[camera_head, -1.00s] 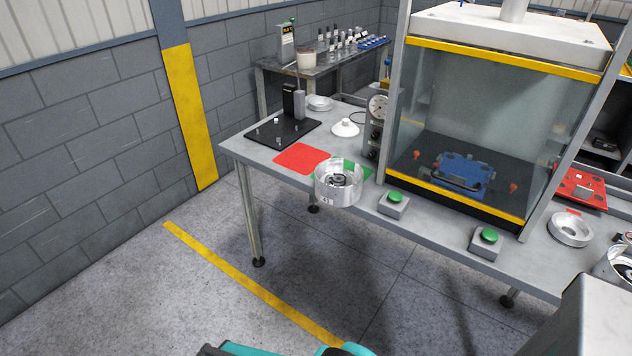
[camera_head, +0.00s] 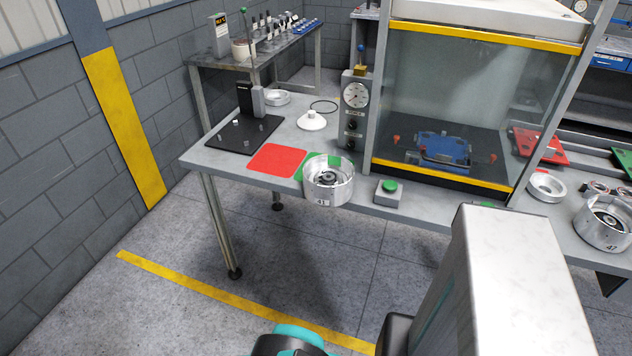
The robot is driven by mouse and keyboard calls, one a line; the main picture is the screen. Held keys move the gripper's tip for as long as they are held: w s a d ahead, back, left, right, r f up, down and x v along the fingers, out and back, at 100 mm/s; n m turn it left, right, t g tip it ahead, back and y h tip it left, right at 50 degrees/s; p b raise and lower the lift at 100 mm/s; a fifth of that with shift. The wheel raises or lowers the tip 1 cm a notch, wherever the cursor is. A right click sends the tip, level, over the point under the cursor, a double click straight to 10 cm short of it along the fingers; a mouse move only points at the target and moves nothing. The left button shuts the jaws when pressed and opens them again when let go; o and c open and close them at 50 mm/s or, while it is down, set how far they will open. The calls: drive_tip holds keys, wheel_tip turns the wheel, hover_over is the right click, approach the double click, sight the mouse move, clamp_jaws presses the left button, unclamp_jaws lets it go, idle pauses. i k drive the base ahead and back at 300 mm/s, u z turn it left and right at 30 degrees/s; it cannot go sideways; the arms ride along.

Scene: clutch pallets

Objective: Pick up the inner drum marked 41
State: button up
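The inner drum marked 41 (camera_head: 328,184) is a silvery metal cup with a dark hub inside. It sits upright at the front edge of the grey workbench (camera_head: 222,165), partly over a green mat (camera_head: 313,164). A number that reads like 41 shows on its front wall. Another similar drum, marked 47 (camera_head: 604,226), stands at the right on the bench. Parts of my arm show at the bottom and lower right. My gripper is not in view.
A red mat (camera_head: 276,160) lies left of the drum. A green push button box (camera_head: 389,192) stands right of it, before a glass-fronted press (camera_head: 450,95). A gauge post (camera_head: 354,110) stands behind. A black plate (camera_head: 243,135) and a white cone (camera_head: 311,121) lie further back.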

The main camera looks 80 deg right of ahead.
sight(327, 196)
drive_tip(key=z, duration=0.45)
drive_tip(key=i, duration=0.85)
drive_tip(key=z, duration=0.4)
